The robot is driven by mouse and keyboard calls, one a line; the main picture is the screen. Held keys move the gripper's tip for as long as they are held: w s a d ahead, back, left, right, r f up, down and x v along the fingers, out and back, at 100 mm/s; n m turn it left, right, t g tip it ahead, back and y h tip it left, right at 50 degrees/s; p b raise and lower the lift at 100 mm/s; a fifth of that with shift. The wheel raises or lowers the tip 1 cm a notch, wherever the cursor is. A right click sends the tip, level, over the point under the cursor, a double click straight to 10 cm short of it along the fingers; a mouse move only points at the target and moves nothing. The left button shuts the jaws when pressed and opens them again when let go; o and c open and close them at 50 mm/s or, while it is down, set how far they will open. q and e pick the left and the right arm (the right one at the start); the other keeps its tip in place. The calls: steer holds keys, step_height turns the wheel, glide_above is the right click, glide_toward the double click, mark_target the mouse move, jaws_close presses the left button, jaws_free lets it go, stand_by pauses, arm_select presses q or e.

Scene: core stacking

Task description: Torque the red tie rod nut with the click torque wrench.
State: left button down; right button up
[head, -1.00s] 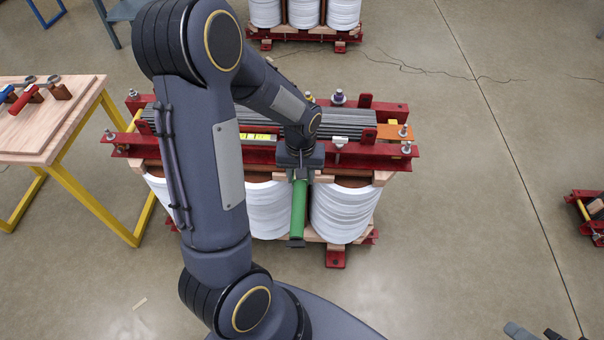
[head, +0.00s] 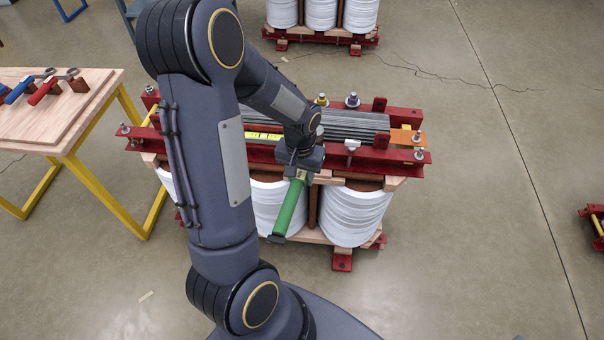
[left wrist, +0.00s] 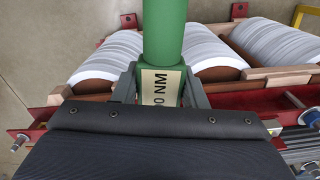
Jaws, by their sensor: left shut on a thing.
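My left gripper (head: 300,170) is shut on the click torque wrench, just over the near red clamp beam of the transformer core. The wrench's green handle (head: 289,208) slants down and to the left, in front of the white coils. In the left wrist view the green handle (left wrist: 164,35) stands between the two fingers (left wrist: 160,88), with a pale label ending in "NM". The wrench's head is hidden by my gripper and arm. I cannot make out a red tie rod nut; my left arm covers part of the core. My right gripper is not in view.
A wooden table (head: 50,130) at left holds blue-handled (head: 20,91) and red-handled (head: 44,91) tools. Another coil unit (head: 320,40) stands behind. The floor at right is mostly clear.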

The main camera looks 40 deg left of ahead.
arm_select(q)
steer(key=shift+s+a+m, duration=0.25)
steer(key=shift+a+m, duration=0.65)
steer(key=shift+a, duration=0.2)
steer(key=shift+s+a+m, duration=0.2)
steer(key=shift+a+m, duration=0.8)
steer(key=shift+a, duration=0.3)
steer(key=shift+a+m+p, duration=0.3)
steer(key=shift+a+m, duration=0.7)
steer(key=shift+a, duration=0.3)
